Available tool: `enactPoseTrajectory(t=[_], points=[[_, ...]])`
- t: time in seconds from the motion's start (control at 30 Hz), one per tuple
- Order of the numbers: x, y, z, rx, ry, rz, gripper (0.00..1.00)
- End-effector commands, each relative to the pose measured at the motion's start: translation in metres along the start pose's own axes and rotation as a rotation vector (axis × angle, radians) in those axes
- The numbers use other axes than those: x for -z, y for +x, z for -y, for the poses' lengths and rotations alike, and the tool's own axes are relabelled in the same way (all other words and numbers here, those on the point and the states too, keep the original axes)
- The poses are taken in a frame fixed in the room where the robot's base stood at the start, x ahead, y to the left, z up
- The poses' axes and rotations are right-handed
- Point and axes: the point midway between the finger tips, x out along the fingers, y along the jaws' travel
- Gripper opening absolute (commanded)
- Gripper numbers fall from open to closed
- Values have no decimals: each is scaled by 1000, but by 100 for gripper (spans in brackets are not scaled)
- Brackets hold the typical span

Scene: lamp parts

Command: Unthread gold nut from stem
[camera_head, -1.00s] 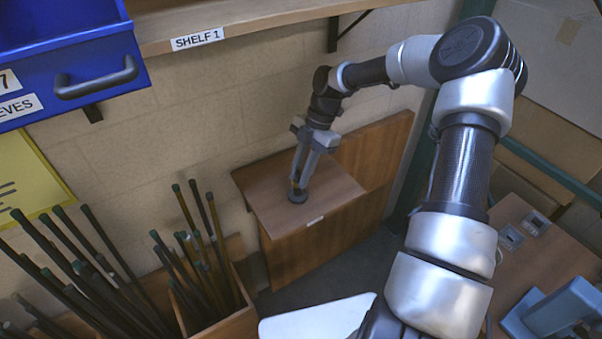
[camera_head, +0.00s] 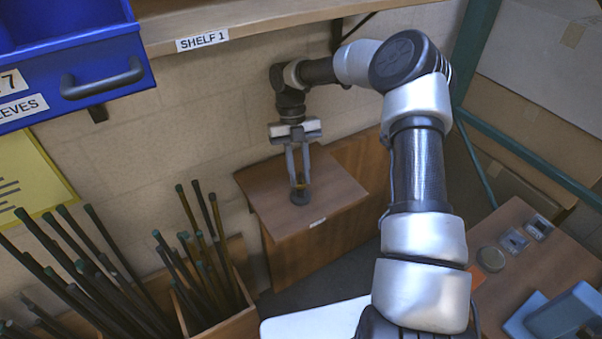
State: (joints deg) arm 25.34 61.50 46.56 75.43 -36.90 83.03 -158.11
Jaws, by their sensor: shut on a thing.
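My gripper (camera_head: 299,184) points down over a small wooden stand (camera_head: 335,190) by the wall. Its two long fingers are closed on the gold nut (camera_head: 299,185), which shows only as a small yellowish spot between the fingertips. Below the fingertips a dark round base (camera_head: 299,198) sits on the stand's top. The stem is too small and too covered by the fingers to make out, so I cannot tell how far the nut sits along it.
A blue drawer (camera_head: 75,60) and a shelf (camera_head: 270,28) hang above at the left and top. Wooden bins with several dark rods (camera_head: 205,255) stand at left. A brown table (camera_head: 540,260) with small parts and a blue object (camera_head: 570,315) is at right.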

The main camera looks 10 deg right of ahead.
Motion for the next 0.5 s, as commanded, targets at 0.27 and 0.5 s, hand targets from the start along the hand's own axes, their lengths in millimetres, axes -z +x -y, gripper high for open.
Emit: enactPoseTrajectory(t=[0.27, 0.5], points=[[0, 0, -1, 20, -54, -1, 0], [2, 0, -5, 102, -247, -1, 0]])
